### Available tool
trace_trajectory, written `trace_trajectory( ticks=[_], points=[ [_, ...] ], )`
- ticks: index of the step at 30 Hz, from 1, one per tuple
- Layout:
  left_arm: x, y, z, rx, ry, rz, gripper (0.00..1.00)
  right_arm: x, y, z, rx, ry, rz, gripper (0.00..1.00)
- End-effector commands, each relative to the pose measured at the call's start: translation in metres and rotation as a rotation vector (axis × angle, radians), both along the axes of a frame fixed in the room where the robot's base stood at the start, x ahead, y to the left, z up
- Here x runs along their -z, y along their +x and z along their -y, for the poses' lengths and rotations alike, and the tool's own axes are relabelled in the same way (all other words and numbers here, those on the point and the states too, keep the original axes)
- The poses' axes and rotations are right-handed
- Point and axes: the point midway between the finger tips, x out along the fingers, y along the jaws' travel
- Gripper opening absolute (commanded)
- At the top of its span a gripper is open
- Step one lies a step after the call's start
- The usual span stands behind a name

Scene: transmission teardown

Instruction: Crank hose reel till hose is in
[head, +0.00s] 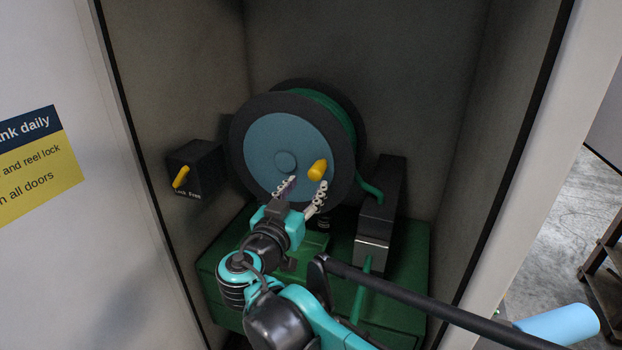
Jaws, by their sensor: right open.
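The hose reel (262,135) stands in a grey cabinet, with a blue disc face, a dark rim and a central hub. A yellow crank knob (318,169) sticks out from the disc, right of and slightly below the hub. Green hose (338,110) is wound on the reel, and a length (372,192) hangs off its right side. More green hose (361,290) shows below the dark block. My right gripper (305,187) is open in front of the lower disc. Its fingers are just below and around the knob; I cannot tell whether they touch it. My left gripper is not in view.
A black box with a yellow lever (181,177), marked with lock wording, is on the left wall. A dark block with a metal front (373,252) stands right of the reel on a green base (408,285). The cabinet walls are close on both sides.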

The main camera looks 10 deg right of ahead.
Motion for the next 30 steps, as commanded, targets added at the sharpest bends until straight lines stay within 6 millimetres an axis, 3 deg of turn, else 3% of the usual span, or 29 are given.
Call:
trace_trajectory(
  ticks=[5, 15, 27, 30],
  points=[
    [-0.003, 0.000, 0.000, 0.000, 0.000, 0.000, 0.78, -0.001, 0.013, 0.010, 0.002, 0.027, 0.019, 0.49],
    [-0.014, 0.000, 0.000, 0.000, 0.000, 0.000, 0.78, -0.001, 0.056, 0.039, 0.001, 0.025, 0.017, 0.49],
    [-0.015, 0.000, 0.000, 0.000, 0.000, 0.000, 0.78, 0.000, 0.065, 0.045, -0.002, 0.024, 0.016, 0.49],
    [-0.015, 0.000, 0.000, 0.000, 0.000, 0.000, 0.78, 0.000, 0.065, 0.045, -0.001, 0.024, 0.016, 0.25]
  ],
)
